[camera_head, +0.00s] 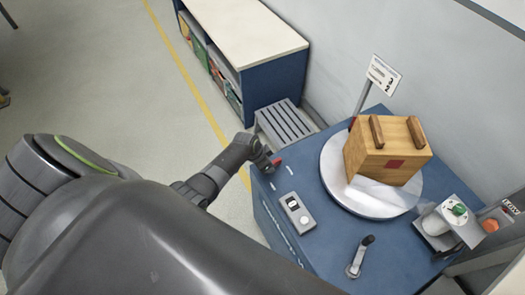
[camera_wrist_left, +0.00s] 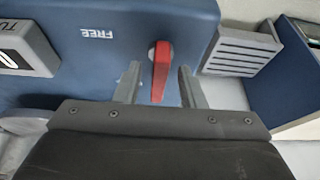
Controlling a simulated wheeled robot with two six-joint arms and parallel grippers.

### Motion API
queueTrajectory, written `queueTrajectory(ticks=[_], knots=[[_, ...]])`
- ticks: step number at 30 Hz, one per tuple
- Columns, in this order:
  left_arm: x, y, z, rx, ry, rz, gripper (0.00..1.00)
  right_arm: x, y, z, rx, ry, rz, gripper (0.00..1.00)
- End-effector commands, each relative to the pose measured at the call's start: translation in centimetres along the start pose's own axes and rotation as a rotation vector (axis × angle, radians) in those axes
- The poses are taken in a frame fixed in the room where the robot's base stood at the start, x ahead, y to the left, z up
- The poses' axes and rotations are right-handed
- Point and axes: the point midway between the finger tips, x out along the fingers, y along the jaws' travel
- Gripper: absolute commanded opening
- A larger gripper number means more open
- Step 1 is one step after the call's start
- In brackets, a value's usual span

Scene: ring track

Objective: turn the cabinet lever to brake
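The red lever (camera_head: 277,161) sits at the far left corner of the blue cabinet (camera_head: 325,232) in the head view. In the left wrist view the lever (camera_wrist_left: 160,72) points toward the picture bottom, away from its round hub. The word FREE (camera_wrist_left: 96,33) is printed upside down on the cabinet (camera_wrist_left: 120,62), left of the lever. My left gripper (camera_head: 268,160) is at the lever; in the left wrist view its fingers (camera_wrist_left: 158,76) are apart, one on each side of the lever, with gaps showing. I see no BRAKE label clearly. My right gripper is not in view.
A wooden box (camera_head: 385,160) stands on a round white turntable (camera_head: 335,190) on the cabinet. A switch panel (camera_head: 297,213), a crank handle (camera_head: 359,257) and a signpost (camera_head: 362,99) are there too. A grey slatted stool (camera_head: 284,123) and low shelf unit (camera_head: 274,82) stand beyond the lever.

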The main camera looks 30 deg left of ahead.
Motion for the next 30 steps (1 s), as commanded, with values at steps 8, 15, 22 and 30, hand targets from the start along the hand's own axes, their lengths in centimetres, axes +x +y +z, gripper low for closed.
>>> queueTrajectory(ticks=[8,15,22,30], knots=[[-2.9,-0.1,0.0,0.001,0.001,-0.002,0.36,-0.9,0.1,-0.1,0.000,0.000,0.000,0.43],[-6.4,-0.1,0.0,0.001,0.001,-0.003,0.36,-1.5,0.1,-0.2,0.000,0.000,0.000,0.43],[-10.0,-0.1,0.0,0.001,0.001,-0.004,0.36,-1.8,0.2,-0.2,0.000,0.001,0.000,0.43],[-14.4,-0.1,0.0,0.002,0.001,-0.004,0.36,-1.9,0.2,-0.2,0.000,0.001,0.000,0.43]])
